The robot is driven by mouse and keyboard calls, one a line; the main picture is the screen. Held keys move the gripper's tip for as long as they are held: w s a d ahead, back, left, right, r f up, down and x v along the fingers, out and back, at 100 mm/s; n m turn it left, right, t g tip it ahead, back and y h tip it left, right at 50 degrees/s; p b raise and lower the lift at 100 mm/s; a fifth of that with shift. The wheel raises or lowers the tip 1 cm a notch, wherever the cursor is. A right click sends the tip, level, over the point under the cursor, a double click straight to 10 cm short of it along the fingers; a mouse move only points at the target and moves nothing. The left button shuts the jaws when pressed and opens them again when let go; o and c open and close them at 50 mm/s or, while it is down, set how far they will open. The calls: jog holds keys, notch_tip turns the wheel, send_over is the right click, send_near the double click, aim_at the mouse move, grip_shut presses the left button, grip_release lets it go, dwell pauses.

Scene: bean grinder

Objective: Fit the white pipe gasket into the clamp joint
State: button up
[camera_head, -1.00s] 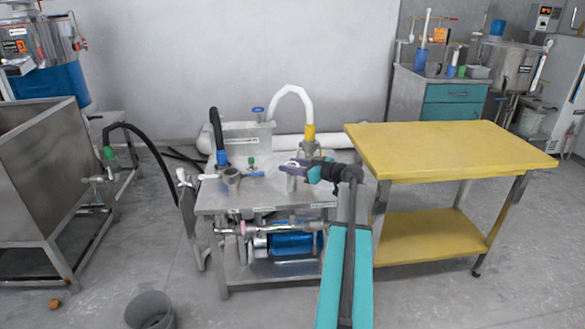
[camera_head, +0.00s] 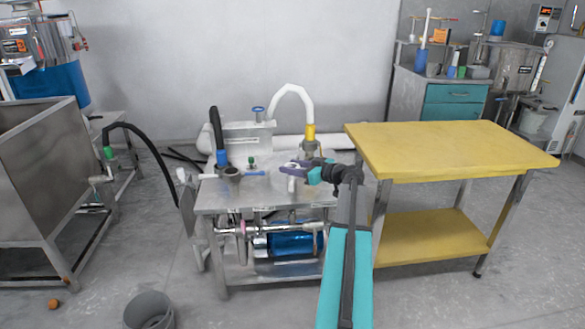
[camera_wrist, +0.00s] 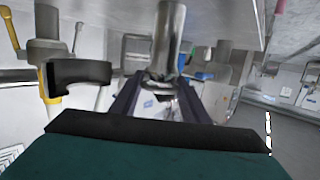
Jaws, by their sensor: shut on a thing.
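My gripper (camera_head: 296,167), with dark purple fingers, is over the right part of the steel table top (camera_head: 265,197). It also shows in the wrist view (camera_wrist: 157,92). Its fingers are close together around a small pale patch, apparently the white pipe gasket (camera_wrist: 150,104); the gasket's outline is not clear. A short shiny upright metal pipe (camera_wrist: 168,32), which I take for part of the clamp joint, has its flanged end right at the fingertips. It shows as a short pale stub under my gripper (camera_head: 291,183). Whether gasket and pipe touch, I cannot tell.
A white hose (camera_head: 290,91) with a yellow connector (camera_head: 309,133) rises behind my gripper. A grey fitting (camera_head: 232,175) and a black hose (camera_head: 216,130) stand left on the steel table. A yellow table (camera_head: 450,150) is close on the right, its top clear.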

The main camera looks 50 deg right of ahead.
jog(key=shift+f+b, duration=0.7)
jog(key=o, duration=1.1)
jog(key=shift+s, duration=0.1)
jog(key=p+v, duration=0.1)
jog(key=v, duration=1.2)
jog(key=shift+s+d+r, duration=0.1)
jog(key=shift+s+r, duration=0.1)
jog(key=shift+s, duration=0.1)
